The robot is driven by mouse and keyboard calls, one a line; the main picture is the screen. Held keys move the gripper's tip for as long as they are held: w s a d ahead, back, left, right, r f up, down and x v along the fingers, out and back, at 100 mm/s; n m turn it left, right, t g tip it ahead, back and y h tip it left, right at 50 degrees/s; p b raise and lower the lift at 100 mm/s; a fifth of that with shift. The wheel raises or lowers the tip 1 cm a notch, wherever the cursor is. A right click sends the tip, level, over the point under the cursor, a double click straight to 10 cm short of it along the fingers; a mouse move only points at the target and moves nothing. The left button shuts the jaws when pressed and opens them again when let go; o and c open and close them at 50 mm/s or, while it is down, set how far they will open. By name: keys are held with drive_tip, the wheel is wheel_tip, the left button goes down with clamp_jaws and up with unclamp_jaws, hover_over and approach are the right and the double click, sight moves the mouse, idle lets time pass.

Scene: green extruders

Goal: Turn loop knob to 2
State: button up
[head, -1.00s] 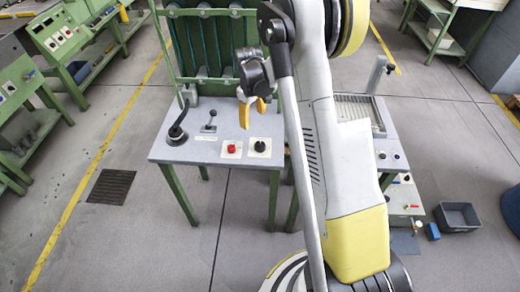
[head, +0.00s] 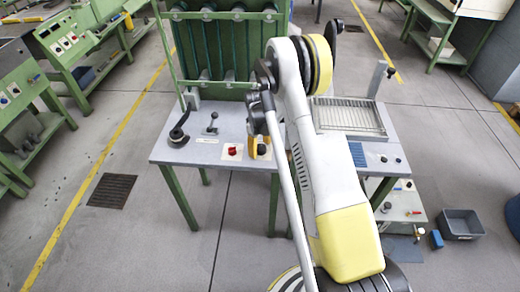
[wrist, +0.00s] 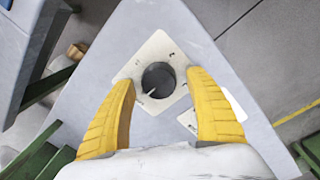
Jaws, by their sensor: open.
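The black round knob (wrist: 158,79) sits on a white square plate (wrist: 160,48) in the wrist view. Its white pointer mark is toward its lower left. Small marks on the plate are too small to read. My gripper (wrist: 161,77) is open, with one yellow finger to the left and one to the right of the knob. I cannot tell whether they touch it. In the head view, the black knob (head: 262,151) shows at the table's front right corner, with my gripper (head: 260,146) right at it.
A red knob (head: 232,151) on its own plate is just left of the black one. Levers (head: 213,124) stand farther left on the grey tabletop (head: 190,153). A second bench with a slatted tray (head: 347,116) stands to the right.

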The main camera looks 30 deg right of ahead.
drive_tip(key=c, duration=1.2)
